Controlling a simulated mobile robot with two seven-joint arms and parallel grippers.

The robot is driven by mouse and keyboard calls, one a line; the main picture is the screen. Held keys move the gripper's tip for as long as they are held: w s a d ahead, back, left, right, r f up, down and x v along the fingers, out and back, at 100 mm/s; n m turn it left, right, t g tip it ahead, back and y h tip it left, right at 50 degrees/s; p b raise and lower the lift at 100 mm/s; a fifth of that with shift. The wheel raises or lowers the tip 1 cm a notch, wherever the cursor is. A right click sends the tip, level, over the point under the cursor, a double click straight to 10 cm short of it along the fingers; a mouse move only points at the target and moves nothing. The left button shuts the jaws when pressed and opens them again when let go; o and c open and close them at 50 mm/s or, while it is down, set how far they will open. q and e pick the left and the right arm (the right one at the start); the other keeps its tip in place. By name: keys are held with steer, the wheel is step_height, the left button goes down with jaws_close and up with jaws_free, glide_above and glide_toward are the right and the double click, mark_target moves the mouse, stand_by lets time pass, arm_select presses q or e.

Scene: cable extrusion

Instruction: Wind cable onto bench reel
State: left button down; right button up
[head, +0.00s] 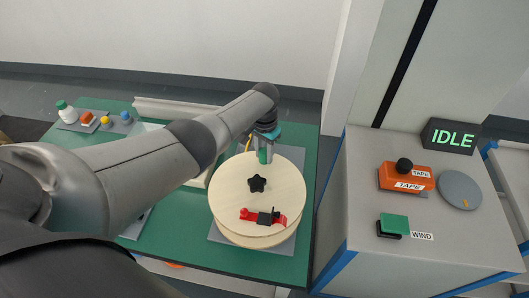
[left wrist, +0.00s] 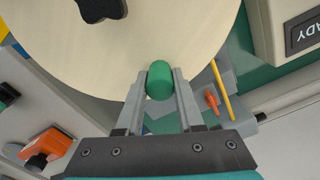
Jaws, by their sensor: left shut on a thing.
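The bench reel (head: 235,205) has a pale wooden round flange and lies flat on a grey plate on the green bench. A black star knob (head: 257,184) sits at its middle, and a red and black clip-like part (head: 264,217) lies on its near side. My left gripper (head: 265,156) is at the reel's far edge. In the left wrist view its fingers are shut on a green cylindrical handle (left wrist: 160,80) over the reel's flange (left wrist: 185,30). A thin yellow piece, perhaps cable (left wrist: 222,92), shows beside the gripper. My right gripper is not in view.
At right stands a grey cabinet with an IDLE display (head: 452,137), an orange TAPE unit (head: 405,178), a grey disc (head: 459,190) and a green WIND button (head: 394,223). A grey tray (head: 85,126) with small items is at the bench's far left. My left arm crosses the bench.

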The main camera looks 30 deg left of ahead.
arm_select(q)
steer(key=c, duration=0.5)
jaws_free()
step_height(320, 180, up, 6)
steer(key=p, duration=0.2)
steer(key=shift+p, duration=0.4)
step_height(320, 180, up, 9)
steer(key=shift+r+p, duration=0.15)
steer(key=shift+p, duration=0.45)
